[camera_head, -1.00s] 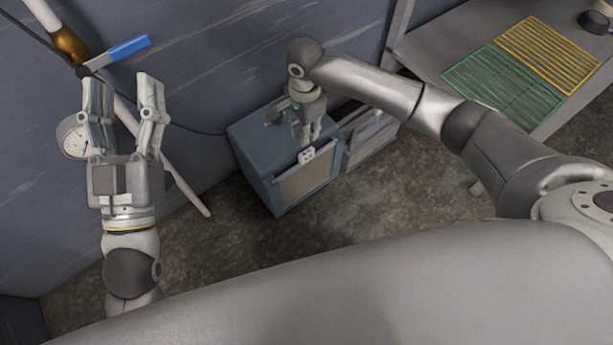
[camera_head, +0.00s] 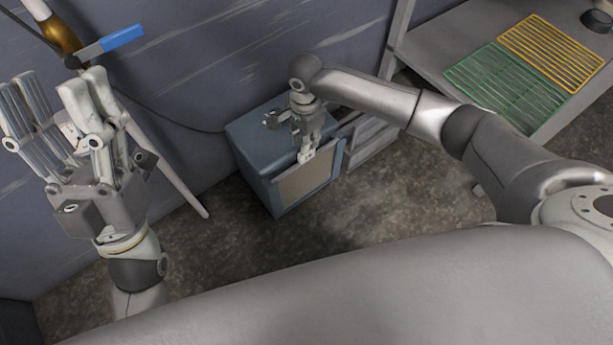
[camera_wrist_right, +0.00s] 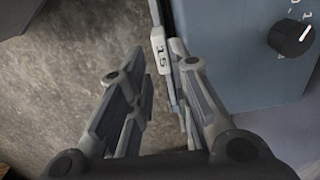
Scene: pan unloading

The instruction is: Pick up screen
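A framed beige screen panel (camera_head: 303,186) with a small white tab marked 15 (camera_wrist_right: 160,52) stands upright at the front of a blue box (camera_head: 255,165) on the floor. My right gripper (camera_head: 306,148) points down at the panel's top edge, by the tab. In the right wrist view its fingers (camera_wrist_right: 157,85) are apart, with floor showing between them; the right finger is close to the thin panel edge, and contact cannot be told. My left gripper (camera_head: 55,95) is raised at the left, fingers spread and empty.
A green wire rack (camera_head: 505,88) and a yellow wire rack (camera_head: 552,52) lie on a grey table (camera_head: 425,45) at the right. A pipe with a blue-handled valve (camera_head: 122,38) is behind my left gripper. A black knob (camera_wrist_right: 291,37) sits on the box.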

